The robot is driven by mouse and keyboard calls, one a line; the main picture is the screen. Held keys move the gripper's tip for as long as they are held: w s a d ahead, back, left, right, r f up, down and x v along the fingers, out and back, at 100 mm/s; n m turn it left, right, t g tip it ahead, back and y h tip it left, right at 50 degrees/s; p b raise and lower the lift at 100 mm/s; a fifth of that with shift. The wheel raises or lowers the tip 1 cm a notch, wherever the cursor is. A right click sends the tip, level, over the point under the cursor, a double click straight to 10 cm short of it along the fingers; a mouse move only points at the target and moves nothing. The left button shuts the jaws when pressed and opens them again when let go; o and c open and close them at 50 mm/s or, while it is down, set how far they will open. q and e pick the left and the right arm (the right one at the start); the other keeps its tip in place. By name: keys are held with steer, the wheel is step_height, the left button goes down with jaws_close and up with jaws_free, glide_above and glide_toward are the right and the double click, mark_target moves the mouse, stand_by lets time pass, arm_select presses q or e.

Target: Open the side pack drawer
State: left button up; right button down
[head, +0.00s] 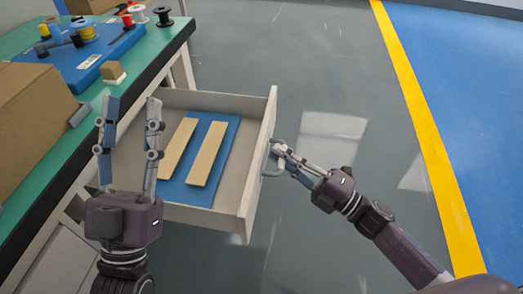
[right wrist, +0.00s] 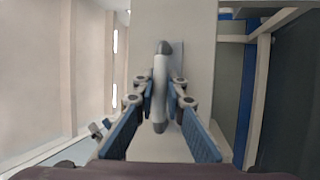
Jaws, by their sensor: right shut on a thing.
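The white drawer (head: 229,221) stands pulled out from under the green-topped bench in the head view. Inside it a blue mat (head: 227,157) carries two flat tan strips (head: 206,153). My right gripper (head: 275,155) is at the drawer's front and shut on its grey handle (head: 268,165). In the right wrist view the handle (right wrist: 160,85) stands upright between the two fingers of that gripper (right wrist: 160,104). My left gripper (head: 130,102) points up, open and empty, in front of the drawer's left part and hides some of it.
The green bench (head: 154,49) holds a cardboard box (head: 35,120), a blue board (head: 85,58) with spools, and a small tan block (head: 112,71) on a white base. Grey floor (head: 330,60) is clear right of the drawer, up to a yellow line (head: 415,110).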

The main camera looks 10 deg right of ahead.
steer(key=shift+s+d, duration=0.25)
steer(key=shift+d, duration=0.45)
steer(key=c, duration=2)
jaws_free()
steer(key=shift+o, duration=0.2)
steer(key=shift+f, duration=0.1)
steer(key=v, duration=1.2)
steer(key=shift+s, duration=0.1)
